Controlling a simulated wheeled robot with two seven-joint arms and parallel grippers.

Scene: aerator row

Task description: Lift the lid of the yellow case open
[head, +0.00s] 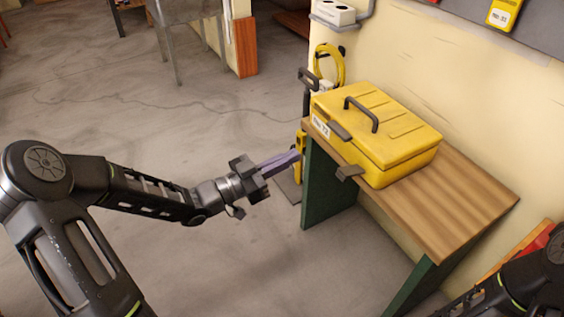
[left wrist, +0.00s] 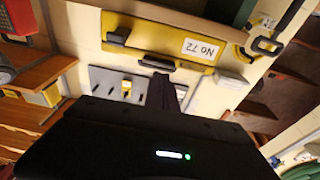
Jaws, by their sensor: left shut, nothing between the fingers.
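The yellow case (head: 405,150) sits on a wooden-topped bench with its lid (head: 385,108) shut. A dark handle (head: 362,112) stands up from the lid. Two dark parts, one of them a front tab (head: 350,172), jut from the near side. A white number label is on that side. My left gripper (head: 297,156) is shut and empty, just left of the case and apart from it in the head view. In the left wrist view the case (left wrist: 165,38) shows upside down, beyond the dark fingers (left wrist: 163,88). My right gripper is out of view; only part of that arm shows at lower right.
The bench (head: 455,210) has green legs and bare top to the right of the case. A yellow coiled hose (head: 331,65) hangs on the wall behind. A grey table (head: 182,12) stands at the back left. Open floor lies left of the bench.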

